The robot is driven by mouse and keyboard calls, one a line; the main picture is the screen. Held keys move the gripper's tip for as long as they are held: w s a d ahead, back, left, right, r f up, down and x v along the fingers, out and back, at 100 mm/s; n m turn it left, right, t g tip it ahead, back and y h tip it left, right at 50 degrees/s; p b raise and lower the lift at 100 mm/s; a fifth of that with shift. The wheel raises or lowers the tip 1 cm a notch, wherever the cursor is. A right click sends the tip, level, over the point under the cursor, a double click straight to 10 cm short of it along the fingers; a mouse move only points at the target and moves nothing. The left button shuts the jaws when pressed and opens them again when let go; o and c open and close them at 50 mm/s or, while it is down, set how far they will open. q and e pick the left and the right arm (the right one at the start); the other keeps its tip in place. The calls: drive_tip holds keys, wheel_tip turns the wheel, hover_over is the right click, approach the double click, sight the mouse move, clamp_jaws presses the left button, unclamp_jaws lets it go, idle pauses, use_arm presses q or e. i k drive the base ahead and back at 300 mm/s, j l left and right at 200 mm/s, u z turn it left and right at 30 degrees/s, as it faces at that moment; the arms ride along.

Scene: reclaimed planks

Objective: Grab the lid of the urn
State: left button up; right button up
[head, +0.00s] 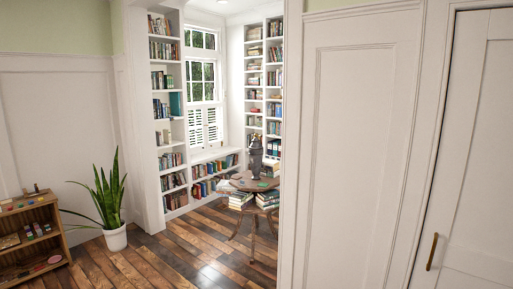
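A dark grey urn (256,160) stands upright on a round wooden table (243,184) in the book nook, well away from me. Its top looks narrow and has a small pale or golden tip, but it is too small to tell the lid from the body. Neither of my grippers shows in the head view.
A potted snake plant (113,238) and a low wooden shelf (30,240) stand at left. A white panelled wall (345,150) and a door (470,160) fill the right. The plank floor (165,262) between is clear.

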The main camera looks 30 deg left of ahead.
sight(255, 144)
drive_tip(key=i+j+u, duration=1.2)
drive_tip(key=i+u, duration=0.85)
drive_tip(key=i+z, duration=0.15)
drive_tip(key=i, duration=0.35)
drive_tip(key=i+z, duration=0.2)
drive_tip(key=i, duration=0.35)
drive_tip(key=i+j+z, duration=0.15)
drive_tip(key=i, duration=0.35)
drive_tip(key=i+j+z, duration=0.15)
drive_tip(key=i, duration=0.35)
